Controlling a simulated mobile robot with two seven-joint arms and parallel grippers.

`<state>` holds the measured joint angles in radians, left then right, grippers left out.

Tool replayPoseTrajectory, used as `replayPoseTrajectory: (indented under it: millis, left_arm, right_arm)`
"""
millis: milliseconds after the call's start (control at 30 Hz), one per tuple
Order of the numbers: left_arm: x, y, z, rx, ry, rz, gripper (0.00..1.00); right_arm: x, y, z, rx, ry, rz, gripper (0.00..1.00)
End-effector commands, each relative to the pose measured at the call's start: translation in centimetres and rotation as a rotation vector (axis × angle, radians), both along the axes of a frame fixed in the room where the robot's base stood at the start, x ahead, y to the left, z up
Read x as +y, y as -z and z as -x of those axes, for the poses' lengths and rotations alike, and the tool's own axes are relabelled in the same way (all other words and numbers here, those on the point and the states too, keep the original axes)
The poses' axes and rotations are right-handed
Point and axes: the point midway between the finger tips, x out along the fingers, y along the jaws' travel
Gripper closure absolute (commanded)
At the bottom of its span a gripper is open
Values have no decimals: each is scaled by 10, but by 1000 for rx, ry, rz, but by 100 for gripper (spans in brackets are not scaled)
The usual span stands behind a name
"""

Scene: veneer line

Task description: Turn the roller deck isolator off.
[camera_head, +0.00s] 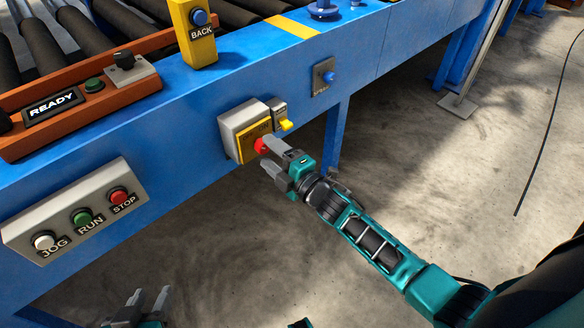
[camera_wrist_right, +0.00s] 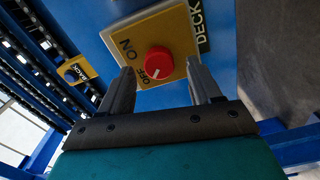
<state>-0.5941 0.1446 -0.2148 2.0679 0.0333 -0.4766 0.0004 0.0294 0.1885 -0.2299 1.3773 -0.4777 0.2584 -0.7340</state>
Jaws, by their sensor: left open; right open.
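The roller deck isolator is a red round knob (camera_wrist_right: 158,62) on a yellow plate (camera_wrist_right: 176,28) marked ON and OFF. A small pale mark on the knob's lower rim points down-left, beside the word OFF. In the head view the knob (camera_head: 261,146) sits on a grey box (camera_head: 240,121) on the blue frame, partly covered by my right gripper. My right gripper (camera_head: 267,155) is open. In its wrist view the fingers (camera_wrist_right: 160,82) stand on either side below the knob, with no clear contact. My left gripper (camera_head: 148,295) is open and empty at the bottom edge.
A yellow lever (camera_head: 286,125) sits right beside the isolator, and a blue button plate (camera_head: 325,77) further right. A JOG, RUN and STOP panel (camera_head: 75,215) is at left. Above are an orange READY console (camera_head: 120,90) and a yellow BACK post (camera_head: 195,40). The floor below is clear.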

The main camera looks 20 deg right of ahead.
Motion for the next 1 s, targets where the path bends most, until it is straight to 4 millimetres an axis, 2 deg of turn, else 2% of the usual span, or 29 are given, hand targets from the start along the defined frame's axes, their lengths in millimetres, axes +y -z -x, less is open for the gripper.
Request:
replayPoseTrajectory:
  millis: [300,500,700,1000]
  left_arm:
    - [2,-13,0,0,5,-8,57]
    - [2,-17,0,-1,7,-10,57]
    - [2,-18,0,-2,7,-10,57]
    - [2,-18,0,-3,6,-9,57]
  right_arm:
    - [-23,-1,64,4,0,1,37]
    - [-34,0,94,3,0,1,37]
    - [-39,-1,107,0,0,1,37]
    - [-39,0,108,0,0,1,37]
